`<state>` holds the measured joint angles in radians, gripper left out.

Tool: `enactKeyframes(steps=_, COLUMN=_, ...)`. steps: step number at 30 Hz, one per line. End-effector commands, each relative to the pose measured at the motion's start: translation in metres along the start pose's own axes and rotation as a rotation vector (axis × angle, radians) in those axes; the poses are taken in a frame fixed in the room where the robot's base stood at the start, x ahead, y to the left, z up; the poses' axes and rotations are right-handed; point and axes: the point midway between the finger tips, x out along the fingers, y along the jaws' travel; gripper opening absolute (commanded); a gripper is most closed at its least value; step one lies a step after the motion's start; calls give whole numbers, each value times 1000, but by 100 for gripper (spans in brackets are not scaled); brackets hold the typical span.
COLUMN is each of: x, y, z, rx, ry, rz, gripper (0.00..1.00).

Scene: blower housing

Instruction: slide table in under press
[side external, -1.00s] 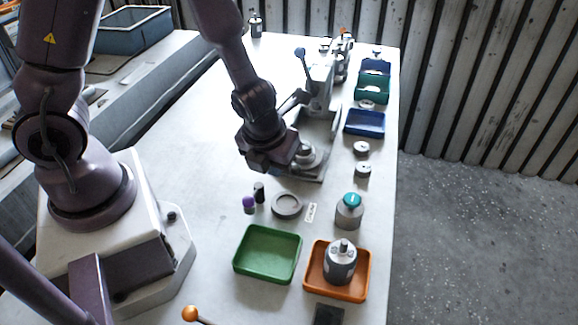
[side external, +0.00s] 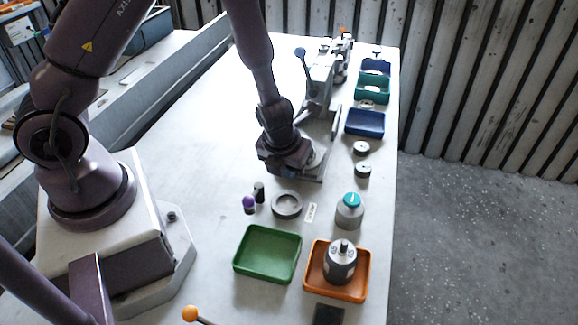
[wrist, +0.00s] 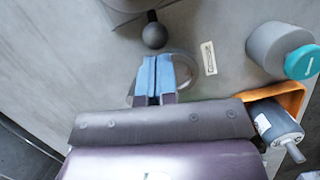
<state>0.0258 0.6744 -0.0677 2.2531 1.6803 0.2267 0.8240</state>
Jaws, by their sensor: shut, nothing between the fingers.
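The grey press (side external: 320,75), with its dark ball-tipped lever (side external: 302,54), stands toward the back of the bench. Its sliding table (side external: 314,181) shows only as a low grey edge at the press's near end, mostly hidden behind my gripper. In the wrist view a dark ball knob (wrist: 155,35) sticks out from a grey part at the top edge, likely the table. My gripper's blue fingers (wrist: 156,72) are shut and empty, just below the knob in that picture; I cannot tell whether they touch it. In the side view my gripper hides its own fingertips.
A green tray (side external: 240,255) and an orange tray (side external: 365,285) holding a motor (side external: 341,262) are in front. Blue bins (side external: 365,122) line the right edge.

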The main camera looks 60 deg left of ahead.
Motion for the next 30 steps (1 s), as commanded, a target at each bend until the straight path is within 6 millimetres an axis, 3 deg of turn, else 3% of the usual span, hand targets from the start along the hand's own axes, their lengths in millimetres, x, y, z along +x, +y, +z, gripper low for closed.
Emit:
enactKeyframes(steps=11, x=3, y=2, z=8, rx=-6, ry=0, rz=2, gripper=0)
enactKeyframes(steps=24, x=23, y=15, z=72, rx=-10, ry=-3, rz=1, gripper=0)
enactKeyframes(steps=30, x=27, y=18, z=86, rx=-4, ry=0, rz=0, gripper=0)
